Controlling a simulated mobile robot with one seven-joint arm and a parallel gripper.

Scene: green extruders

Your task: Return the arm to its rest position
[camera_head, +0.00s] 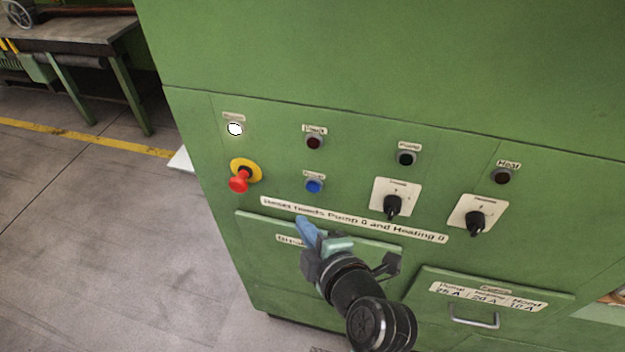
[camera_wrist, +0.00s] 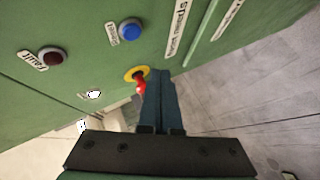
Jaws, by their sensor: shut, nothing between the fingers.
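My gripper (camera_head: 311,236) is in front of the lower part of the green control cabinet (camera_head: 400,60), below the blue button (camera_head: 314,186). Its blue-green fingers are together with nothing between them. My arm extends from the bottom of the head view.
The panel carries a lit white lamp (camera_head: 235,129), dark lamps and two black rotary switches (camera_head: 394,206) (camera_head: 476,222). A drawer handle (camera_head: 475,318) juts out at lower right. A workbench (camera_head: 75,38) stands at upper left. Grey floor (camera_head: 90,240) on the left is clear.

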